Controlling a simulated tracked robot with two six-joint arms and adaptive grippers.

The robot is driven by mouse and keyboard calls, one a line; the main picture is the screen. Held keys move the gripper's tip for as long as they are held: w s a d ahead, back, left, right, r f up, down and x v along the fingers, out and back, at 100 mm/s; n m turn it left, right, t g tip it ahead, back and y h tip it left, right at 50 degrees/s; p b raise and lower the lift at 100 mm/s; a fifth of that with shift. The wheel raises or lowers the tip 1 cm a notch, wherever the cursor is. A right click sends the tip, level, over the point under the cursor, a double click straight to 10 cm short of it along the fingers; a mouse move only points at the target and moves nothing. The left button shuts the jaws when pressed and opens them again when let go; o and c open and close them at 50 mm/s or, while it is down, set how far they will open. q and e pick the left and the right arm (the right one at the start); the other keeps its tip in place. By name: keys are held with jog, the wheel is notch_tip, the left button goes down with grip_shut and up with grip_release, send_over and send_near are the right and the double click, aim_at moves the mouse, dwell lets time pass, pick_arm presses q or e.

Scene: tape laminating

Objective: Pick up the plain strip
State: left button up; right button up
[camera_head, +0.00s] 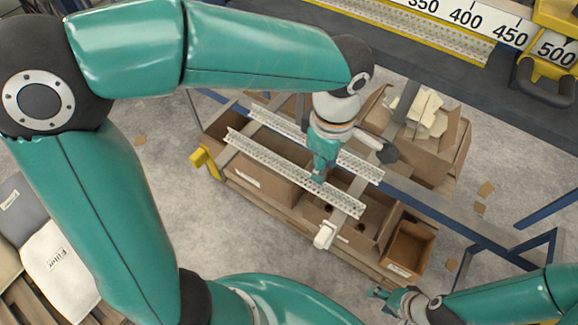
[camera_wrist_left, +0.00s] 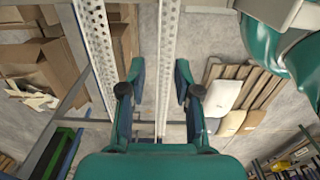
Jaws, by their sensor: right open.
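Two pale perforated strips lie side by side across the rack: a near strip (camera_head: 275,160) and a far strip (camera_head: 280,122). I cannot tell from their look which is the plain one. My left gripper (camera_head: 318,176) points down over the near strip, right of its middle. In the left wrist view the fingers of my left gripper (camera_wrist_left: 159,72) are apart, with the near strip (camera_wrist_left: 168,40) running between them. The far strip (camera_wrist_left: 95,40) lies outside the left finger. I see no finger touching a strip. My right gripper (camera_head: 380,293) is open and empty at the lower right.
Cardboard boxes (camera_head: 408,248) stand under and behind the strips, among blue rack bars. A dark bench with a numbered scale (camera_head: 465,18) and another perforated piece in a yellow frame (camera_head: 420,32) spans the top right.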

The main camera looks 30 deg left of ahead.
pick_arm(q)
jog(key=shift+w+f+p, duration=0.15)
jog(key=shift+f+p, duration=0.15)
jog(key=shift+f, duration=2.5)
grip_shut()
